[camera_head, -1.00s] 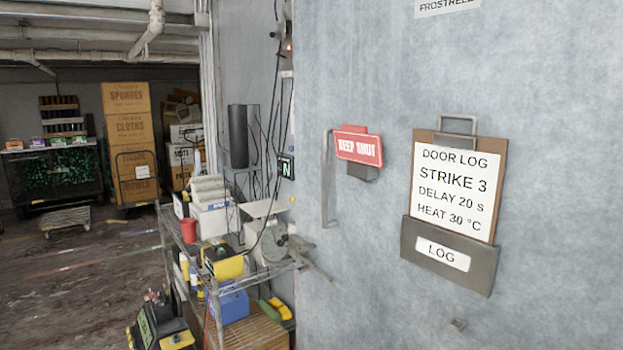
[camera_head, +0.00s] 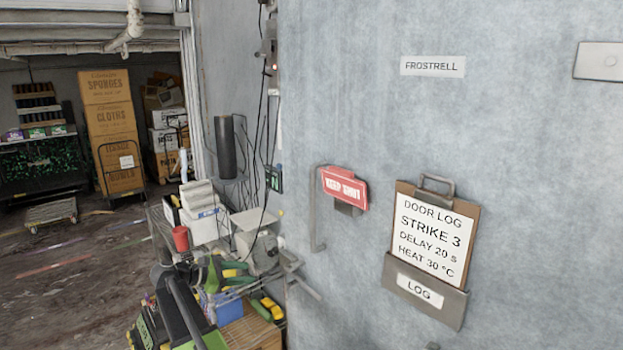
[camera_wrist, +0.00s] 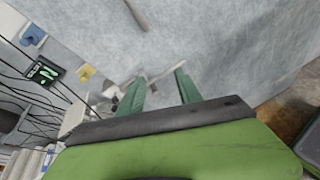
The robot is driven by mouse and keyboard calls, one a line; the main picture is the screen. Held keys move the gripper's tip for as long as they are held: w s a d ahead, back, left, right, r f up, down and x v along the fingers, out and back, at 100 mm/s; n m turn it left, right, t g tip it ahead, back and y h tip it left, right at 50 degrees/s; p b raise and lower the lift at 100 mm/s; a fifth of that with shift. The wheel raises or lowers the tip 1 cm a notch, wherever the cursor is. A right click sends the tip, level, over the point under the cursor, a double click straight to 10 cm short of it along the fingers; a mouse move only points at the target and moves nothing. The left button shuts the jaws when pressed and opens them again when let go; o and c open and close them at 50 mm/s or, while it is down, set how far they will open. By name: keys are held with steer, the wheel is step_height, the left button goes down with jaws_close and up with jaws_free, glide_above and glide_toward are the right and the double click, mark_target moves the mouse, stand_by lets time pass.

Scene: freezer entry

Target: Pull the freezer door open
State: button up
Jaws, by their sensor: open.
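The freezer door (camera_head: 520,170) is a large frosted grey-blue panel filling the right of the head view; it looks shut. A grey vertical bar handle (camera_head: 314,215) stands near its left edge, beside a red "KEEP SHUT" sign (camera_head: 344,188). My gripper (camera_wrist: 158,86) has two green fingers spread apart with nothing between them. In the head view, it is low and left of the handle, in front of the cluttered shelf. In the wrist view, the fingers point towards the pale door surface, and a grey bar (camera_wrist: 137,14), probably the handle, shows beyond them, apart from the fingertips.
A door-log clipboard (camera_head: 432,228) in a grey holder hangs right of the handle. A wire shelf with a red cup (camera_head: 181,238), boxes and tools stands left of the door, close to my arm. Cables hang on the wall. Open floor (camera_head: 70,290) lies left.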

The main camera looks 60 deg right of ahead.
steer(key=s+d+r+n+g+h+p, duration=0.1)
steer(key=d+r+g+h+p, duration=0.1)
steer(key=d+r, duration=0.4)
steer(key=s+d+r+n+g+h+p, duration=0.1)
steer(key=d+r+n+g, duration=0.15)
steer(key=r, duration=0.65)
steer(key=w+x, duration=0.1)
steer(key=x, duration=1.7)
steer(key=shift+d+f+m+t, duration=0.35)
steer(key=shift+f+t, duration=0.1)
steer(key=shift+f, duration=0.25)
steer(key=shift+a, duration=0.1)
jaws_close()
steer(key=shift+w+r, duration=0.1)
steer(key=shift+r, duration=0.05)
